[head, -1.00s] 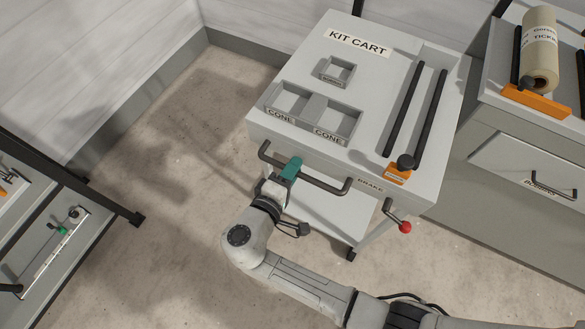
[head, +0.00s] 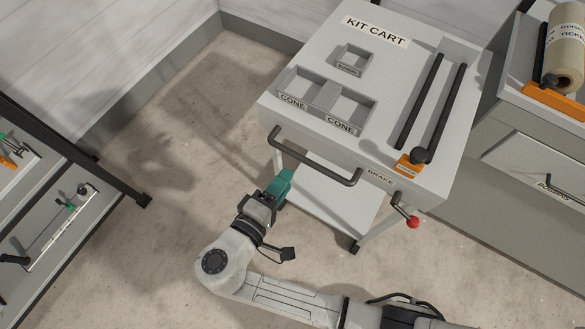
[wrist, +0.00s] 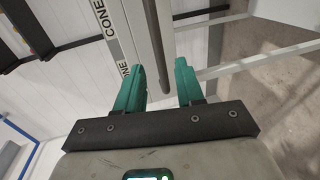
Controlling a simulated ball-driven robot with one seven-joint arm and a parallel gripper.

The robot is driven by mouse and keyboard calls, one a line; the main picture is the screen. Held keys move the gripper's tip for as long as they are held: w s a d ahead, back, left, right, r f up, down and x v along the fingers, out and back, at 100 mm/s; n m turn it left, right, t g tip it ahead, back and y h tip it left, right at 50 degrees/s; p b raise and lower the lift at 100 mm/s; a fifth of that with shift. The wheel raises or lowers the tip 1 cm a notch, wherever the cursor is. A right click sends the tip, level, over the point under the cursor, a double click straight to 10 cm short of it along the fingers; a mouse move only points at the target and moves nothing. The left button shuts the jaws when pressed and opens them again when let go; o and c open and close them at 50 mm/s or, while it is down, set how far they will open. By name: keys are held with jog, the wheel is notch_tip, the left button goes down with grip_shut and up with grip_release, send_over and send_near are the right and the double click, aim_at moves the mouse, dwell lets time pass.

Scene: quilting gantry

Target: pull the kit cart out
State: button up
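The kit cart (head: 425,175) stands right of centre in the head view, a grey cart with a lettered top. Its dark bar handle (head: 315,164) runs along the near side. A brake lever with a red knob (head: 413,222) hangs at the near right corner. My gripper (head: 284,183) is just in front of and below the handle, apart from it in the head view. In the wrist view my gripper (wrist: 158,66) has its teal fingers spread, and a dark bar (wrist: 157,40), apparently the handle, shows between or beyond them. Nothing is gripped.
Cone trays (head: 325,98) and two dark rods lie on the cart top. A grey cabinet (head: 530,150) with a white roll (head: 568,45) stands close on the right. A dark-framed rack (head: 75,225) is at the left. Bare floor (head: 180,120) lies between rack and cart.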

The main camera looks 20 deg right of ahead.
jog(key=shift+v, duration=1.3)
